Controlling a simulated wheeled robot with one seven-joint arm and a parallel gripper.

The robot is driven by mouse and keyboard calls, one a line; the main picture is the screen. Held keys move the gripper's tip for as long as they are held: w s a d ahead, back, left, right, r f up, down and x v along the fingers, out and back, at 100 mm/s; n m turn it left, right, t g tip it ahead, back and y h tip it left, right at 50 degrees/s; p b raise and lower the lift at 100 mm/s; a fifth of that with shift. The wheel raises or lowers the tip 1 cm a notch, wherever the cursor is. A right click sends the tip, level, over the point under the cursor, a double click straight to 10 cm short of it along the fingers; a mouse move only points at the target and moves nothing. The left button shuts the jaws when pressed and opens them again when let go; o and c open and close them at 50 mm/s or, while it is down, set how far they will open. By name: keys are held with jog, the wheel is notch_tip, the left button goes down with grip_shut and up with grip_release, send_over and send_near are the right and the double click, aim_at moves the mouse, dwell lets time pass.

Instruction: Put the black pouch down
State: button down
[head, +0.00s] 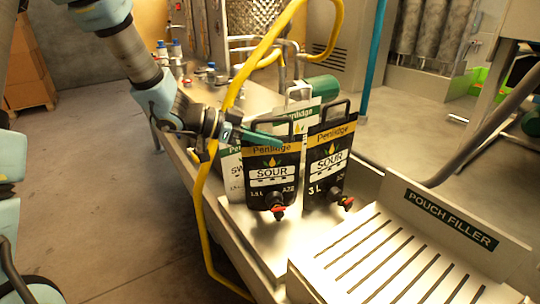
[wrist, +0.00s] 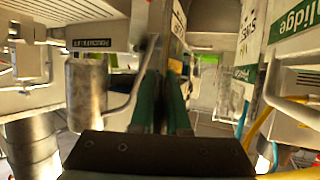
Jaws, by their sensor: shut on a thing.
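Two black pouches with yellow bands, black handles and red taps show in the head view. The smaller black pouch, marked SOUR 1.5 L (head: 272,178), is at the left. The larger black pouch, marked 3 L (head: 327,170), stands close at its right. My gripper (head: 256,136) reaches in from the left, its green fingers at the top of the smaller pouch and shut on it. In the wrist view the gripper (wrist: 160,105) has its two green fingers close together around a thin upright edge. I cannot tell whether the held pouch's base touches the steel surface.
A white pouch (head: 231,175) stands behind the smaller black one. The steel table (head: 275,240) has bare room in front of the pouches. A slotted tray (head: 385,250) with a POUCH FILLER sign (head: 451,219) is at the right. A yellow hose (head: 201,215) hangs by the gripper.

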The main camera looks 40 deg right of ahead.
aim_at(265, 154)
jog(key=shift+f, duration=2.15)
jog(key=shift+f, duration=0.2)
jog(key=c, duration=0.9)
grip_release()
jog(key=shift+r, duration=0.2)
jog(key=b+v, duration=0.1)
jog(key=v, duration=1.1)
